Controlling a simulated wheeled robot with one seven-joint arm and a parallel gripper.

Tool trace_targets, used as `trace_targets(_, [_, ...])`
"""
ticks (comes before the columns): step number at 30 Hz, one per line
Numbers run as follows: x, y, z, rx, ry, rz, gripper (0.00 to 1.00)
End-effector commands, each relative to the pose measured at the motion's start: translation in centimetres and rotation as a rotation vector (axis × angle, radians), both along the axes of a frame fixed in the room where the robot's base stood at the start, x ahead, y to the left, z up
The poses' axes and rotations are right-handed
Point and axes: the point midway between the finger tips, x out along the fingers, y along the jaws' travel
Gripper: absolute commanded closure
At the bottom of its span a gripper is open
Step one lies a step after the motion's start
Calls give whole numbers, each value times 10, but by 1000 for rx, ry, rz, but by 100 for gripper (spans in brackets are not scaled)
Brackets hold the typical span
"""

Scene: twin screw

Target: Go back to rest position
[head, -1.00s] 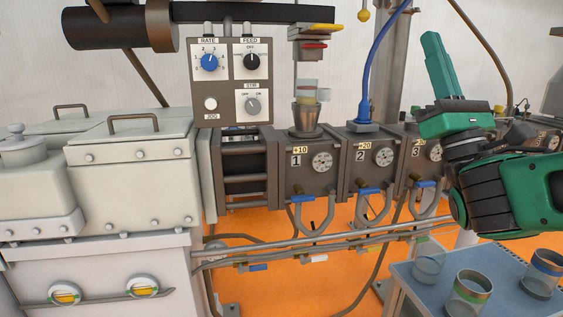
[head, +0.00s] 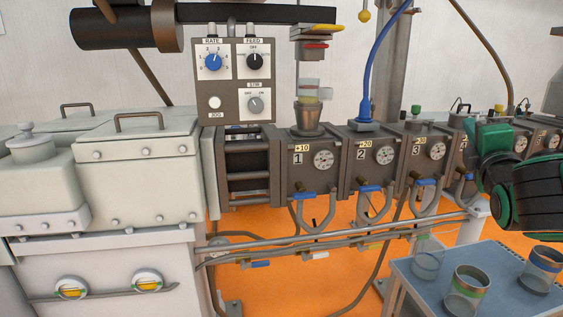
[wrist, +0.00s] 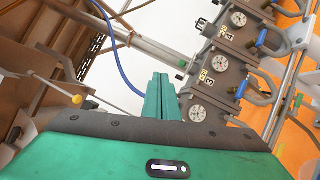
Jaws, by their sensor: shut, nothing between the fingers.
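My gripper (wrist: 160,80) shows in the wrist view as two green fingers pressed together, with nothing between them. In the head view only green and black parts of my arm show at the right edge, in front of the right end of the barrel; the fingertips cannot be made out there. The machine's barrel modules (head: 313,172) run from the middle to the right. They also show in the wrist view (wrist: 215,65), apart from the fingers. A clear container (head: 309,91) sits above the metal funnel (head: 308,118) on module 1.
A control panel (head: 233,80) with knobs stands left of the funnel. A blue cable (head: 374,60) rises from module 2. Pipes (head: 330,244) run below the barrel.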

Motion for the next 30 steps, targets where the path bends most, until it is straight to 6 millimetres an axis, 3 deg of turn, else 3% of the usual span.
trace_targets(1, [-3, -14, -19, 107, 49, -20, 100])
trace_targets(6, [-21, -46, -89, 500, 202, -108, 100])
trace_targets(14, [-86, -65, -189, 1085, 370, -368, 100])
trace_targets(21, [-174, -50, -256, 1565, 454, -743, 100])
trace_targets(25, [-225, -30, -277, 1775, 469, -989, 100])
trace_targets(30, [-278, -6, -287, 1937, 467, -1275, 100])
